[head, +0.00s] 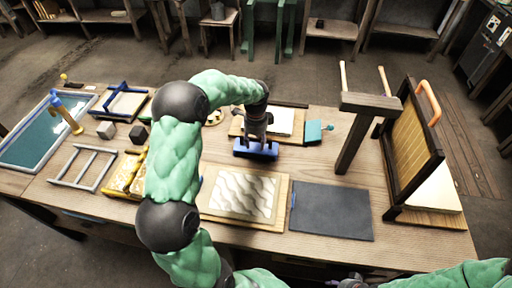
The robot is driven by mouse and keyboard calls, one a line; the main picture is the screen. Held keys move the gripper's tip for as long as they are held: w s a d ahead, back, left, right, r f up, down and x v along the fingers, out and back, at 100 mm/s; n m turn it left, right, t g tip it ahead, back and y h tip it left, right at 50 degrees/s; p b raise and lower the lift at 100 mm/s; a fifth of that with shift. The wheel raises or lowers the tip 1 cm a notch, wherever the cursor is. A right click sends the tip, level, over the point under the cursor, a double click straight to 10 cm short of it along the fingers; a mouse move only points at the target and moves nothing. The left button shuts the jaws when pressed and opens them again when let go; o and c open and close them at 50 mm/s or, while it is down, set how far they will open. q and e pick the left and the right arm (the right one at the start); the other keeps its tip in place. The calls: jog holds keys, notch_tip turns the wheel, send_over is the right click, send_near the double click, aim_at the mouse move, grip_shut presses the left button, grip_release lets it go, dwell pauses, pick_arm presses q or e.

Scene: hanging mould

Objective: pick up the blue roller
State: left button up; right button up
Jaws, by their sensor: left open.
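The blue roller (256,151) is a short, dark blue bar on the workbench near the middle of the head view. My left gripper (257,138) reaches down directly over it from above. This gripper is open, and its fingertips are small and partly hidden against the roller, so I cannot tell whether they touch it. My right gripper (350,283) shows only as dark parts at the bottom edge, well away from the roller, and its fingers are not clear.
A patterned board (243,194) and a dark slab (332,211) lie in front of the roller. A teal tool (314,132) is to its right. A wooden post (362,135) and upright framed screen (414,143) stand at the right. A grey frame (83,167) lies left.

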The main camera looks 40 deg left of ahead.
pick_arm(q)
jog(key=shift+c, duration=0.3)
grip_shut()
jog(key=shift+r, duration=0.1)
